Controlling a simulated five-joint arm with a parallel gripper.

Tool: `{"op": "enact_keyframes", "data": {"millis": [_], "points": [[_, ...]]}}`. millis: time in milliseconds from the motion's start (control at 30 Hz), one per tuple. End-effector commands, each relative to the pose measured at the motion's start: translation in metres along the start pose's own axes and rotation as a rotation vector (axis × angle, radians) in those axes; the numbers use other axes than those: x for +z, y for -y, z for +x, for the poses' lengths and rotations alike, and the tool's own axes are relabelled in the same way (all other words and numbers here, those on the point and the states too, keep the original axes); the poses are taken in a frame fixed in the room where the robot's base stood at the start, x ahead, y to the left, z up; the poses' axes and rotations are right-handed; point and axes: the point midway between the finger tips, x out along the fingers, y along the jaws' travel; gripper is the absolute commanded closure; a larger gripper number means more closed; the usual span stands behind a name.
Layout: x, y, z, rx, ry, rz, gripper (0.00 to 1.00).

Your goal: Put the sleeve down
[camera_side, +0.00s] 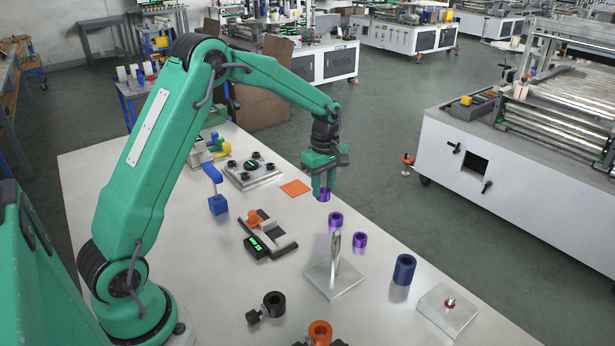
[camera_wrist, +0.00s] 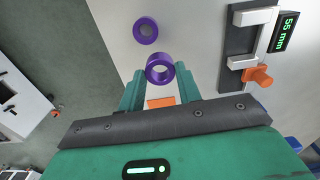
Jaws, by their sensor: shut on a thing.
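My gripper (camera_side: 324,186) is shut on a purple sleeve (camera_side: 324,195) near the far right edge of the table. In the wrist view the held sleeve (camera_wrist: 160,68) sits upright between the fingertips (camera_wrist: 160,82), its open bore facing the camera. Whether its base touches the table is hard to tell. One loose sleeve (camera_wrist: 146,30) shows in the wrist view, apart from the held one.
An orange square (camera_side: 295,188) lies left of my gripper. A gauge (camera_side: 268,238) reading 55 mm lies further left. A tall metal post (camera_side: 335,252) on a plate, a blue cylinder (camera_side: 403,270) and a pegged plate (camera_side: 448,308) stand toward the front. The table edge is close on the right.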

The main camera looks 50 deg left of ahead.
Motion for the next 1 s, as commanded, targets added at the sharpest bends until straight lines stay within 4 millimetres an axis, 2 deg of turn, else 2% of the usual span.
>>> {"op": "enact_keyframes", "data": {"millis": [133,333,667,1000], "points": [[-0.023,-0.007,0.015,-0.001,0.000,-0.002,0.81],[-0.039,-0.013,0.025,0.000,0.000,0.000,0.81],[-0.042,-0.014,0.031,-0.001,0.000,0.001,0.81],[-0.041,-0.013,0.064,-0.001,0.000,0.001,0.81]]}}
